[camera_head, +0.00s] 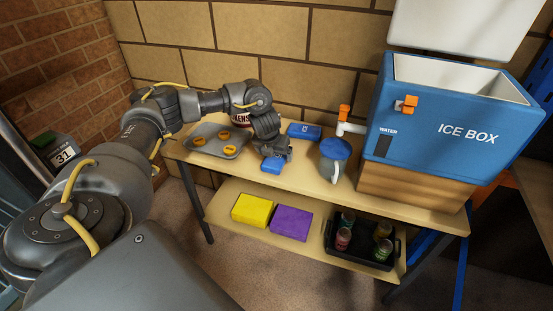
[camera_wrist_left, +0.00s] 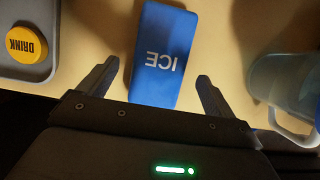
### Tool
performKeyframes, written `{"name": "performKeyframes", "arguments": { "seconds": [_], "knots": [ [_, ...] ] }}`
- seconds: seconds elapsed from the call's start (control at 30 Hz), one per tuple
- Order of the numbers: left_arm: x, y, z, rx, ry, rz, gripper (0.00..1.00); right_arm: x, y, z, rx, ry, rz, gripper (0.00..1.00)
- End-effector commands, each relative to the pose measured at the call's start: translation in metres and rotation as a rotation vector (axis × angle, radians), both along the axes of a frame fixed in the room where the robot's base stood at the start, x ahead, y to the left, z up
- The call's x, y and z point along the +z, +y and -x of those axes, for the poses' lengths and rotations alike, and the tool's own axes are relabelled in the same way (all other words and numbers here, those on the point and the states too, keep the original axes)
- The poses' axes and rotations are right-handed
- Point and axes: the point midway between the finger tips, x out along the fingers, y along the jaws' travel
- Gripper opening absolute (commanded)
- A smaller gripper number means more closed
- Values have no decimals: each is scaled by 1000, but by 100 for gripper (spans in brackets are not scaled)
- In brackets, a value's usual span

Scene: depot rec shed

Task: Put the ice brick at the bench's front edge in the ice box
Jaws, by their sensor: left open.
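A blue ice brick (camera_head: 272,165) lies near the bench's front edge, partly hidden by my left gripper in the head view. In the left wrist view the brick (camera_wrist_left: 166,50), marked ICE, lies flat with its near end between the spread fingers. My left gripper (camera_wrist_left: 158,72) is open and empty; in the head view it (camera_head: 276,153) is just above and behind the brick. Whether a finger touches it I cannot tell. The blue ice box (camera_head: 430,134) stands at the bench's right end, lid (camera_head: 470,25) raised and pale interior showing. My right gripper is out of view.
A second blue brick (camera_head: 305,131) lies farther back. A grey tray (camera_head: 212,150) with yellow DRINK discs is left. The lower shelf holds yellow and purple blocks and a black crate (camera_head: 343,253).

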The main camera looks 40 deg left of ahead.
Motion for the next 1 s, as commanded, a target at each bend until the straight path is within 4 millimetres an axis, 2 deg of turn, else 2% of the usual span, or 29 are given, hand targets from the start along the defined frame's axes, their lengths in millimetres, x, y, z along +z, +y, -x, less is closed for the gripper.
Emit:
{"name": "performKeyframes", "arguments": {
  "seconds": [0.1,0.2,0.47,0.57,0.97,1.0],
  "knots": [
    [-17,3,-6,3,3,0,91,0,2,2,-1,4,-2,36],
    [-25,4,-10,1,1,0,91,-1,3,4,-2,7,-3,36],
    [-28,4,-11,0,1,0,91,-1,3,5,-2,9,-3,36],
    [-28,5,-11,0,1,0,80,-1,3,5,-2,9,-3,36],
    [-27,5,-11,1,-1,1,28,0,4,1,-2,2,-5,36],
    [-27,5,-11,1,-1,1,28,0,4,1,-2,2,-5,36]
  ]
}}
